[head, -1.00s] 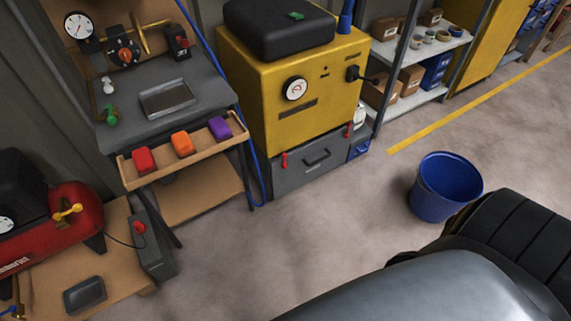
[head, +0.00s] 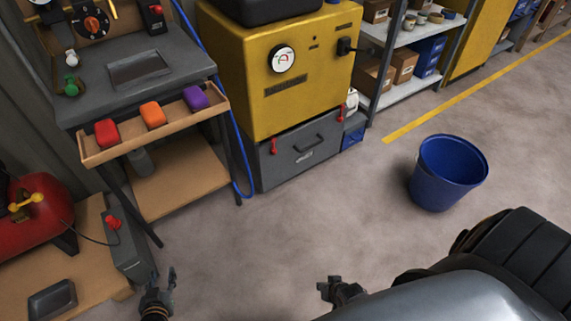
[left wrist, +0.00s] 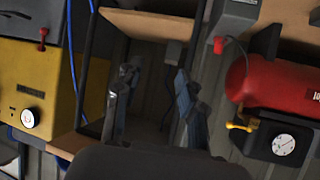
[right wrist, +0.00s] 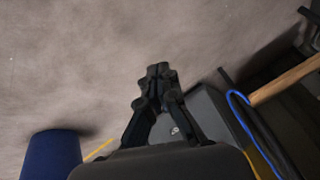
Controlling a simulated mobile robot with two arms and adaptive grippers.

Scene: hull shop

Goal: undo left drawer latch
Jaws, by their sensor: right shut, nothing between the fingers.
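The grey drawer (head: 290,163) sits under the yellow cabinet (head: 275,95). Its left latch (head: 273,146) is a small red piece at the drawer's upper left, and the right red latch (head: 341,115) is at the other end. The left latch also shows in the left wrist view (left wrist: 43,36). My left gripper (head: 163,280) is low in the head view, left of the drawer and apart from it; its fingers stand apart and empty in the left wrist view (left wrist: 152,85). My right gripper (head: 329,284) is shut and empty, over the floor in front of the drawer.
A blue bucket (head: 447,174) stands on the floor to the right. A workbench (head: 150,85) with a wooden tray of coloured blocks (head: 153,115) is left of the cabinet. A blue hose (head: 236,150) hangs between them. The floor before the drawer is clear.

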